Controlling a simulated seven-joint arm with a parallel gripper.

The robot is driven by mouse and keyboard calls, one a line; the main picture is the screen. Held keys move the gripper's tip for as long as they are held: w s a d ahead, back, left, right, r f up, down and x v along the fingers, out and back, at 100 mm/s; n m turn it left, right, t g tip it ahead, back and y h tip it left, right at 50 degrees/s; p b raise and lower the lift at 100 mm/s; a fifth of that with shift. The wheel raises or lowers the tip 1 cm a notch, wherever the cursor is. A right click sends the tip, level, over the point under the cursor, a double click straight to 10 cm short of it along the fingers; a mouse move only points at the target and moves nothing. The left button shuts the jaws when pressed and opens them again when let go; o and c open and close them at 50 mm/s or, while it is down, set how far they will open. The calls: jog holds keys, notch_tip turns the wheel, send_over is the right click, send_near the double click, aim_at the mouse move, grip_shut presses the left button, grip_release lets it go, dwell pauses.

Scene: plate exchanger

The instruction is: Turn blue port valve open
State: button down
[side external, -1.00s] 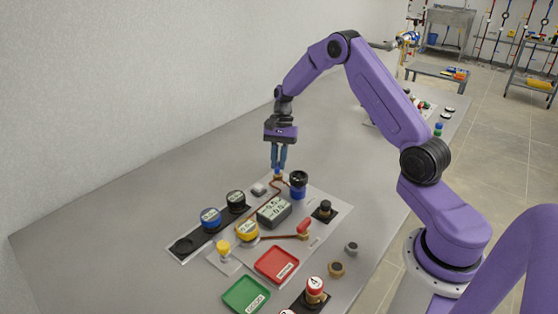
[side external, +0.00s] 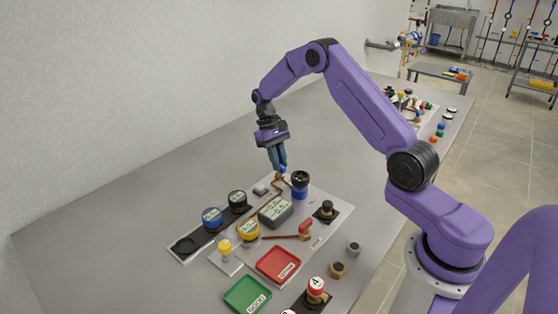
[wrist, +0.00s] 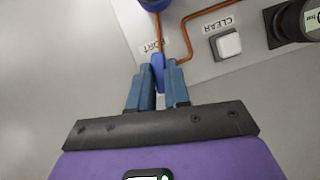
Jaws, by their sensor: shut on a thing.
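The blue port valve handle (wrist: 158,64) is a small blue lever in the wrist view, beside a label of which "ORT" can be read. My gripper (wrist: 159,76) is shut on this handle, with one blue-grey finger on each side. In the side view my gripper (side external: 281,170) tilts over the far edge of the panel, and the handle is mostly hidden between the fingers. A copper pipe (wrist: 160,35) runs from the valve toward a blue-based part (wrist: 154,4) at the top edge. The valve body is mostly hidden.
A white CLEAR button (wrist: 228,44) sits to the right of the fingers. A blue-and-black cylinder (side external: 300,186) stands close to my gripper. A grey display box (side external: 275,211), a red tray (side external: 278,264) and a green tray (side external: 247,294) lie nearer. The table on the left is clear.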

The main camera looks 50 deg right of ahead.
jog(key=shift+n+h, duration=0.4)
jog(key=shift+n, duration=0.7)
jog(key=c, duration=1.1)
grip_release()
jog(key=v, duration=1.7)
jog(key=shift+a+r, duration=0.1)
jog(key=shift+r, duration=0.2)
